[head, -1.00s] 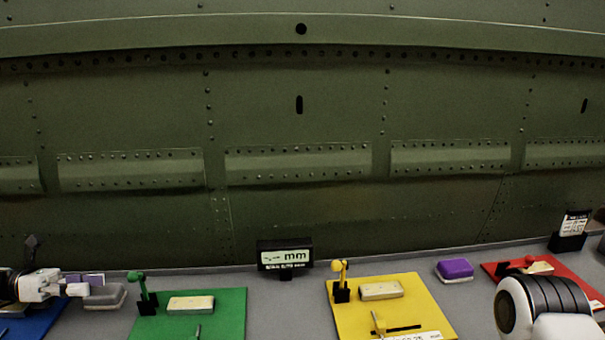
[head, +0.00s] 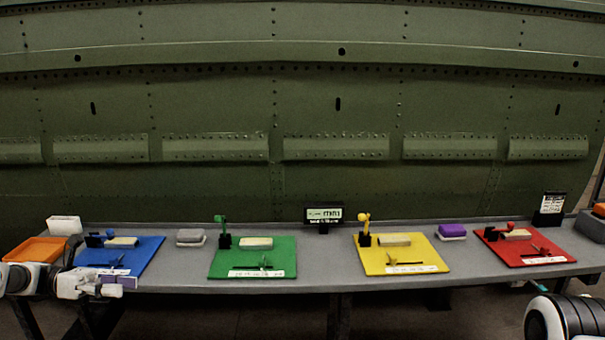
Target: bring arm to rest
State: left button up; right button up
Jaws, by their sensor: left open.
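My left arm comes in at the lower left. Its white gripper (head: 106,288) is open, in front of the table's near edge by the blue mat (head: 140,257). A flat purple piece (head: 122,281) shows right at its fingertips; I cannot tell whether it is part of the gripper or an item behind. Of my right arm only a black and white link shows at the lower right corner; its gripper is out of view.
A grey table (head: 330,276) carries blue, green (head: 278,264), yellow (head: 375,263) and red (head: 546,256) mats with small tools. A display (head: 324,214) stands at the back. An orange tray (head: 36,250) is far left. The riveted green fuselage (head: 330,110) rises behind.

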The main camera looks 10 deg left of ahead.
pick_arm(q)
jog(key=s+d+f+g+y, duration=0.15)
jog(key=d+f+g, duration=0.25)
jog(key=d+f, duration=0.5)
jog(key=s+d+f+g+y, duration=0.15)
jog(key=d+f+g, duration=0.3)
jog(key=d, duration=0.85)
jog(key=s+d+f+m+g+y+p, duration=0.1)
jog(key=s+d+f+m+g+y, duration=0.15)
jog(key=s+f, duration=0.5)
jog(key=s+d+f+m+g+y, duration=0.1)
jog(key=s+d+f+m+y, duration=0.35)
jog(key=s, duration=0.55)
jog(key=s+a+f+m+t+y, duration=0.1)
jog(key=s+a+f+m+y, duration=0.15)
jog(key=s+m, duration=0.35)
jog(key=s+a+f+m+t+y, duration=0.1)
jog(key=s+f+m+y, duration=0.25)
jog(key=s, duration=0.35)
jog(key=w+m+t+y, duration=0.1)
jog(key=w+m+t, duration=0.5)
jog(key=m, duration=0.2)
jog(key=shift+a, duration=0.3)
pick_arm(e)
jog(key=shift+w+r, duration=0.5)
jog(key=shift+r, duration=0.1)
